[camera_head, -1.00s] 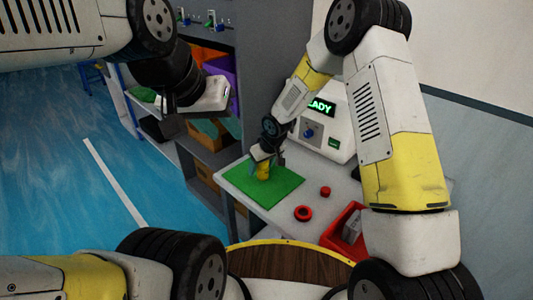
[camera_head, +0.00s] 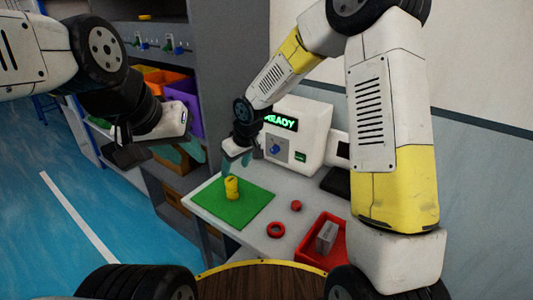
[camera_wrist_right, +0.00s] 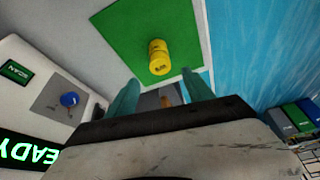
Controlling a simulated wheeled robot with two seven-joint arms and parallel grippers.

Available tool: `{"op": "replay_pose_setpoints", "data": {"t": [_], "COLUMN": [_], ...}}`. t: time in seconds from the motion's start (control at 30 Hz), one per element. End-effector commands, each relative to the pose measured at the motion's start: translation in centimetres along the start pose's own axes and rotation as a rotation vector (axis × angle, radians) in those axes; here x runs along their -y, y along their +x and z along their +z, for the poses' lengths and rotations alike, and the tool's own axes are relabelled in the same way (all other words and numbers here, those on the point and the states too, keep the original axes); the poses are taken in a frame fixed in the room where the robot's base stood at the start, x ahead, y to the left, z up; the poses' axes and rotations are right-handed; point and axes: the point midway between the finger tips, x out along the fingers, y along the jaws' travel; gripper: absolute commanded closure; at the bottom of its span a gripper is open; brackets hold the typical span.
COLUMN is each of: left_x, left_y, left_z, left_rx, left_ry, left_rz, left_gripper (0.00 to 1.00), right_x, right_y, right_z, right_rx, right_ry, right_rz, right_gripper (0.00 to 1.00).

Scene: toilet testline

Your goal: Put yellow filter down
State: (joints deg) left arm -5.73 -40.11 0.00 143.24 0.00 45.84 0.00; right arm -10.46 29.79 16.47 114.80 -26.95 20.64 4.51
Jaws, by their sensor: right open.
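The yellow filter (camera_head: 232,188) stands upright on the green mat (camera_head: 255,205), which lies on the grey table. In the right wrist view the filter (camera_wrist_right: 159,57) is on the mat (camera_wrist_right: 120,40), beyond my fingertips and apart from them. My right gripper (camera_head: 236,163) is above the filter, open and empty; its two fingers (camera_wrist_right: 160,92) stand apart in the wrist view. My left gripper (camera_head: 180,158) is at the left, away from the mat and in front of the shelf; its finger opening is not clear.
A white machine (camera_head: 300,125) with a green READY display stands behind the mat. A shelf with orange and purple bins (camera_head: 183,95) is at the left.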

Motion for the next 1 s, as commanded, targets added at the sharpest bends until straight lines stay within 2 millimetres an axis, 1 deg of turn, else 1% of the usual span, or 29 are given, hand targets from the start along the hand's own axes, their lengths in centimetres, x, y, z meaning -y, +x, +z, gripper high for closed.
{"op": "replay_pose_setpoints", "data": {"t": [0.07, 0.17, 0.27, 0.3, 0.37, 0.4, 0.47, 0.5, 0.57, 0.6, 0.67, 0.7, 0.8, 0.9, 1.0], "left_x": [0.0, 0.0, 0.0, 0.0, 0.0, 0.0, 0.0, 0.0, 0.0, 0.0, 0.0, 0.0, 0.0, 0.0, 0.0], "left_y": [0.0, 0.0, 0.0, 0.0, 0.0, 0.0, 0.0, 0.0, 0.0, 0.0, 0.0, 0.0, 0.0, 0.0, 0.0], "left_z": [0.0, 0.0, 0.0, 0.0, 0.0, 0.0, 0.0, 0.0, 0.0, 0.0, 0.0, 0.0, 0.0, 0.0, 0.0], "left_rx": [0.0, 0.0, 0.0, 0.0, 0.0, 0.0, 0.0, 0.0, 0.0, 0.0, 0.0, 0.0, 0.0, 0.0, 0.0], "left_ry": [0.0, 0.0, 0.0, 0.0, 0.0, 0.0, 0.0, 0.0, 0.0, 0.0, 0.0, 0.0, 0.0, 0.0, 0.0], "left_rz": [0.0, 0.0, 0.0, 0.0, 0.0, 0.0, 0.0, 0.0, 0.0, 0.0, 0.0, 0.0, 0.0, 0.0, 0.0], "left_gripper": [0.64, 0.64, 0.64, 0.64, 0.64, 0.64, 0.64, 0.64, 0.64, 0.64, 0.64, 0.64, 0.64, 0.64, 0.64], "right_x": [-0.3, -1.3, -2.9, -3.5, -4.3, -4.8, -5.2, -5.4, -5.4, -5.3, -5.1, -4.8, -3.9, -2.6, -1.5], "right_y": [-0.6, -2.9, -7.0, -8.9, -11.8, -13.7, -16.3, -18.0, -20.4, -21.8, -23.9, -25.2, -27.9, -29.7, -30.8], "right_z": [0.1, 0.6, 1.8, 2.5, 3.8, 4.8, 6.4, 7.4, 9.1, 10.3, 12.1, 13.3, 16.3, 18.8, 20.7], "right_rx": [-0.002, -0.006, -0.013, -0.017, -0.024, -0.027, -0.035, -0.043, -0.055, -0.063, -0.079, -0.091, -0.123, -0.156, -0.183], "right_ry": [0.006, 0.03, 0.078, 0.104, 0.146, 0.174, 0.219, 0.25, 0.296, 0.328, 0.374, 0.405, 0.479, 0.542, 0.587], "right_rz": [0.007, 0.033, 0.079, 0.098, 0.125, 0.141, 0.162, 0.173, 0.187, 0.193, 0.2, 0.202, 0.2, 0.186, 0.17], "right_gripper": [0.39, 0.39, 0.39, 0.39, 0.39, 0.39, 0.39, 0.39, 0.39, 0.39, 0.39, 0.39, 0.39, 0.39, 0.39]}}
